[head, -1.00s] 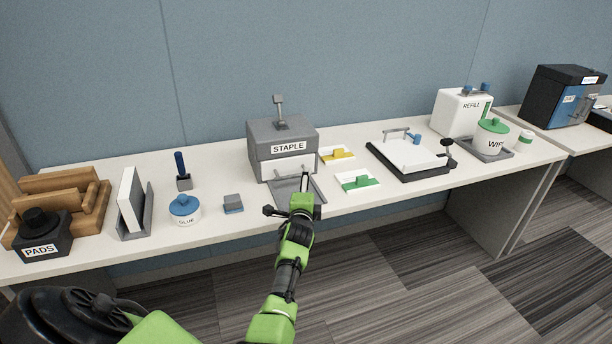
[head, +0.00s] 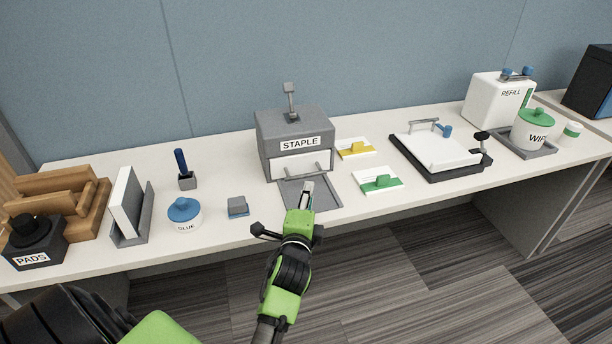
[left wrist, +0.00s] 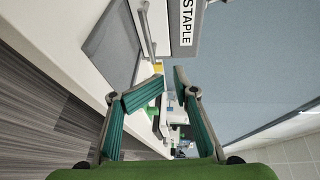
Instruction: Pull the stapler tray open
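The grey stapler box (head: 295,128), labelled STAPLE, stands near the middle of the table with a lever on top. Its white tray front (head: 292,166) sits below the label and looks closed, with a thin grey bar handle. In the left wrist view the handle (left wrist: 146,30) stands ahead of the fingers, apart from them. My left gripper (head: 307,188) is over the grey mat (head: 324,197) in front of the tray. In the left wrist view the gripper (left wrist: 168,84) has a narrow gap between its fingertips and holds nothing. My right gripper is not in view.
Yellow (head: 356,148) and green (head: 378,180) blocks on white cards lie right of the stapler, before a black-framed tray (head: 438,166). A small grey-blue block (head: 238,206) and a glue pot (head: 184,213) stand left. The table's front edge runs below my gripper.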

